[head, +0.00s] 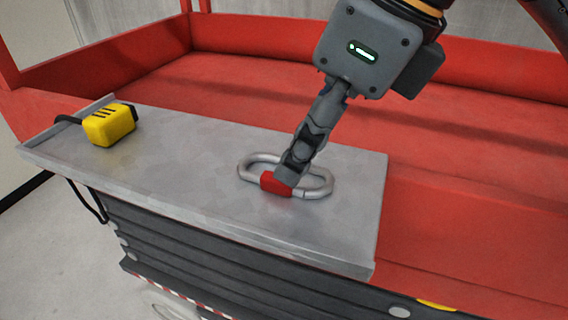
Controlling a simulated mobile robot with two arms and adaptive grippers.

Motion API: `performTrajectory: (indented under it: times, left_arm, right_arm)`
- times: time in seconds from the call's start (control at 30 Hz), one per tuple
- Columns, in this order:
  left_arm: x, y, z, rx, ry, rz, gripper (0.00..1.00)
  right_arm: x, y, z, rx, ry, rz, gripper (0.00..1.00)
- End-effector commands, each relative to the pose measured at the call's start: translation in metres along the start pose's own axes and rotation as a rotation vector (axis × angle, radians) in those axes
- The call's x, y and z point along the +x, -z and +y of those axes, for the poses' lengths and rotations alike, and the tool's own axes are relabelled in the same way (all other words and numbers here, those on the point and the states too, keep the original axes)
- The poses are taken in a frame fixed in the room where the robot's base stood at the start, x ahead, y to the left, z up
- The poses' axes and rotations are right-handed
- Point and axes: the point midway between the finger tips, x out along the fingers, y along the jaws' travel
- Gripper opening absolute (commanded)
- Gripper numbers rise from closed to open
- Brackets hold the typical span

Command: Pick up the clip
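The clip (318,192), a silver oval link with a red sleeve on its near side, lies flat on the grey metal shelf (200,190). My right gripper (290,174) comes down from the upper right, and its fingertips are at the clip, right by the red sleeve. The fingers are seen nearly edge-on and overlap. I cannot tell whether they are closed on the clip or only around it. They hide a part of the ring's middle and far side. My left gripper is out of view.
A yellow block-shaped device (110,125) with a black cable sits at the shelf's left end. The shelf is otherwise bare. A red platform with raised rails (480,60) lies behind and to the right. The shelf's front edge drops off above dark ribbed panels.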

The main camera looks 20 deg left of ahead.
Motion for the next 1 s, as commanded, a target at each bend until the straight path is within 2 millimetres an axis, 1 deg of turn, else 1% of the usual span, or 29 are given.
performTrajectory:
  times: [0.03,0.07,0.13,0.23,0.33,0.5,0.57,0.6,0.63,0.67,1.0]
  left_arm:
    - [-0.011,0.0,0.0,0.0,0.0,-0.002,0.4]
    - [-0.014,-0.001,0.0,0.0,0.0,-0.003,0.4]
    - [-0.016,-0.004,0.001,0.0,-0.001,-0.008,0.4]
    - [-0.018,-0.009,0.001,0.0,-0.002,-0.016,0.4]
    - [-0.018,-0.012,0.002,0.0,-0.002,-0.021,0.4]
    - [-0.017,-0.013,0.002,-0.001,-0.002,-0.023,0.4]
    - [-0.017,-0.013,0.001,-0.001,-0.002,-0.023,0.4]
    - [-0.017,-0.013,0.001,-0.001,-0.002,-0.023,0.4]
    - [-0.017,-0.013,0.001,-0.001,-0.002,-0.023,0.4]
    - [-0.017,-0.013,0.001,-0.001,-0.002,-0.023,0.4]
    - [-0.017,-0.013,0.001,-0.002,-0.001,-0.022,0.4]
  right_arm:
    - [0.004,-0.003,0.0,-0.002,-0.004,0.002,0.29]
    - [0.009,-0.003,0.0,-0.002,-0.005,0.002,0.29]
    - [0.021,-0.003,-0.001,-0.002,-0.004,0.001,0.29]
    - [0.03,-0.002,-0.001,0.0,-0.002,0.001,0.29]
    - [0.035,-0.002,-0.001,0.0,-0.001,0.0,0.29]
    - [0.035,-0.002,-0.001,0.0,0.0,0.0,0.29]
    - [0.035,-0.002,-0.001,0.0,0.0,0.0,0.17]
    - [0.035,-0.002,-0.001,0.0,0.0,0.0,0.09]
    - [0.034,-0.002,-0.001,0.0,0.0,0.0,0.03]
    - [0.034,-0.002,-0.001,0.0,0.0,0.0,0.0]
    - [0.033,-0.002,-0.002,0.0,0.001,-0.001,0.0]
